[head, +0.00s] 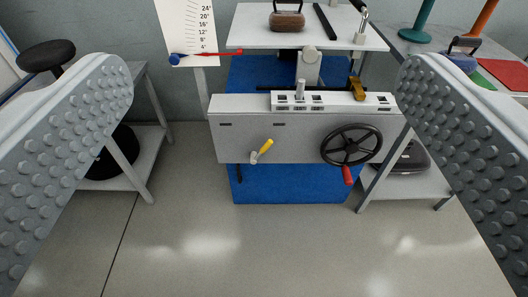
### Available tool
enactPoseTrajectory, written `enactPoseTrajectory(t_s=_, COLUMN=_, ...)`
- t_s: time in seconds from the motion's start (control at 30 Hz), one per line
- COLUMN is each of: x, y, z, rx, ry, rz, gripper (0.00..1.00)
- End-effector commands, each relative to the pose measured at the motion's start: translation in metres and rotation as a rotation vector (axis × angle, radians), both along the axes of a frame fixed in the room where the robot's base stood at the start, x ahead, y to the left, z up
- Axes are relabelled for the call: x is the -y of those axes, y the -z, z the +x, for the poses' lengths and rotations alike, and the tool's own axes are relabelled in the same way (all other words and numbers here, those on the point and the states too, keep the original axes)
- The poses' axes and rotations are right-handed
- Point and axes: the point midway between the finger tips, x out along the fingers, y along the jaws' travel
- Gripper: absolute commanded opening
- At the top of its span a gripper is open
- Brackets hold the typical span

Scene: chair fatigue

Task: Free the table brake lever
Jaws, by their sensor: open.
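My gripper (265,80) is open and empty, with one studded finger at each side of the picture. Between and beyond the fingers stands a grey control box (235,137). A short lever with a yellow handle (265,146) sits on its front, tilted up to the right. I cannot tell for certain that it is the table brake lever. A black handwheel (351,145) with a red grip (347,175) is to its right. A metal lever (299,88) stands in a slotted plate on top of the box. My fingers touch none of these.
A white table (255,40) behind the box bears a brown weight (287,20) and a black bar. A red-and-blue rod (215,54) lies by a height scale (187,20). Side benches stand left and right. The floor (220,250) in front is clear.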

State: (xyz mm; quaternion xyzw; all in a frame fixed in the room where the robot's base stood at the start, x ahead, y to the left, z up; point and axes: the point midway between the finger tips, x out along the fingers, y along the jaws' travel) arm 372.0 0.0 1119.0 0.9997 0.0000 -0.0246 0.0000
Motion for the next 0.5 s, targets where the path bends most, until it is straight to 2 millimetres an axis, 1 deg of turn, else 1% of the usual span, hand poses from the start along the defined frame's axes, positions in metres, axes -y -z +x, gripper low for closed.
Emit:
enactPoseTrajectory(t_s=0.03, x=0.0, y=0.0, z=0.0, rx=0.0, ry=0.0, rz=0.0, gripper=0.81)
enactPoseTrajectory(t_s=0.17, x=-0.001, y=0.002, z=0.005, rx=-0.003, ry=-0.001, rz=0.018, gripper=0.56)
enactPoseTrajectory(t_s=0.2, x=-0.001, y=0.004, z=0.009, rx=-0.005, ry=-0.002, rz=0.032, gripper=0.48)
enactPoseTrajectory(t_s=0.27, x=-0.002, y=0.007, z=0.017, rx=-0.008, ry=-0.004, rz=0.063, gripper=0.36)
enactPoseTrajectory(t_s=0.3, x=-0.003, y=0.009, z=0.023, rx=-0.009, ry=-0.005, rz=0.088, gripper=0.28)
enactPoseTrajectory(t_s=0.37, x=-0.004, y=0.014, z=0.035, rx=-0.013, ry=-0.005, rz=0.135, gripper=0.17)
enactPoseTrajectory(t_s=0.43, x=-0.006, y=0.02, z=0.05, rx=-0.018, ry=-0.005, rz=0.198, gripper=0.03)
enactPoseTrajectory(t_s=0.47, x=-0.006, y=0.023, z=0.056, rx=-0.02, ry=-0.005, rz=0.226, gripper=0.0)
enactPoseTrajectory(t_s=0.5, x=-0.007, y=0.027, z=0.065, rx=-0.023, ry=-0.004, rz=0.264, gripper=0.0)
